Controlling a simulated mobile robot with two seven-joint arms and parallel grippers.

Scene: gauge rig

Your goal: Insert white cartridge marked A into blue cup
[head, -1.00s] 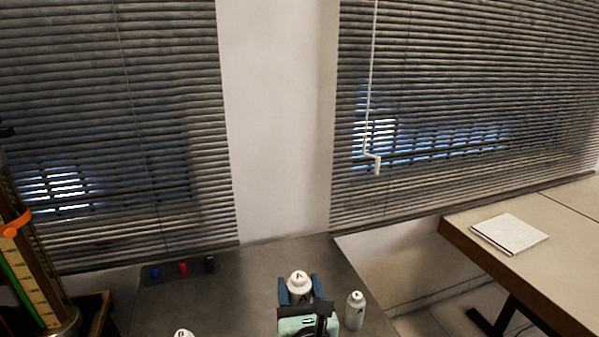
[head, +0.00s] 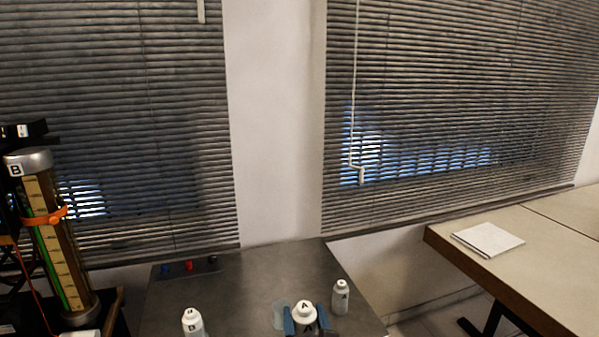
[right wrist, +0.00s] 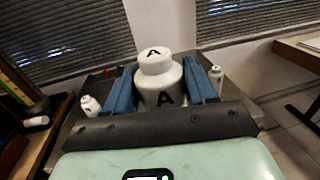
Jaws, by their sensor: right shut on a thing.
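My right gripper (head: 306,318) has two blue fingers shut on a white cartridge (head: 304,308) marked A, near the bottom edge of the head view. In the right wrist view, the cartridge (right wrist: 160,78) is upright between the fingers, with the letter A on its cap and body. A pale blue, see-through cup (head: 279,314) stands just left of the fingers in the head view; its lower part is cut off or hidden. I cannot make out the cup in the right wrist view. My left gripper is not in view.
A white bottle (head: 340,297) stands just right of the gripper. Another, marked B (head: 193,323), stands left on the dark table (head: 240,290). Small blue, red and black knobs (head: 189,266) sit at the back. A gauge column (head: 56,235) rises at far left.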

